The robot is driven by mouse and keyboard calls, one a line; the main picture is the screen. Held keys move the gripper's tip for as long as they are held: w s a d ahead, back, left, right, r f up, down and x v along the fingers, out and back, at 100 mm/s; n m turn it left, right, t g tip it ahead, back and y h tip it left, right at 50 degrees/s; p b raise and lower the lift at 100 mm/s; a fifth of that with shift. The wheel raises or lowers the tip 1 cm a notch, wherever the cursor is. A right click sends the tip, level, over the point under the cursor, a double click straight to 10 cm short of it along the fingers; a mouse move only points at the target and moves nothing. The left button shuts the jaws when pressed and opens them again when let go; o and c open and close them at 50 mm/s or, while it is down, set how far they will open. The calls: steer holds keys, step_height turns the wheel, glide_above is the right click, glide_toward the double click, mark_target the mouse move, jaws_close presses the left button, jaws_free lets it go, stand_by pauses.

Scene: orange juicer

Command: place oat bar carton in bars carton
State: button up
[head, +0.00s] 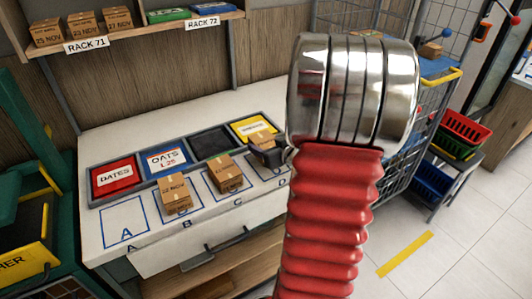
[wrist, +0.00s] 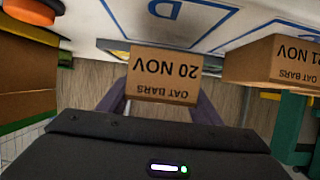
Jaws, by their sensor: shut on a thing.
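My gripper (head: 268,153) is shut on a small brown oat bar carton (wrist: 164,75), marked 20 NOV in the wrist view, where it appears upside down between the two fingers. In the head view the held carton (head: 262,138) shows behind the gripper, near the D square and the yellow tray (head: 240,131). I cannot tell its height above the counter. Another oat bar carton (head: 225,174) stands in square C; it also shows in the wrist view (wrist: 280,60), marked 21 NOV. A third carton (head: 174,193), marked 22 NOV, stands in square B. I cannot identify the bars carton.
Red dates (head: 112,187), blue oats (head: 150,172) and black (head: 210,141) trays line the back of the white counter (head: 100,140). Square A is empty. Dated boxes stand on the rack shelf (head: 140,35) above. A wire cart (head: 425,125) stands right; my arm hides the counter's right end.

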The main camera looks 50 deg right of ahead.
steer(key=shift+f, duration=1.8)
steer(key=o, duration=1.2)
steer(key=shift+f, duration=0.1)
steer(key=shift+s+a+r, duration=0.1)
steer(key=shift+s+r, duration=0.25)
steer(key=shift+s, duration=0.15)
steer(key=v, duration=1.1)
steer(key=shift+w, duration=0.1)
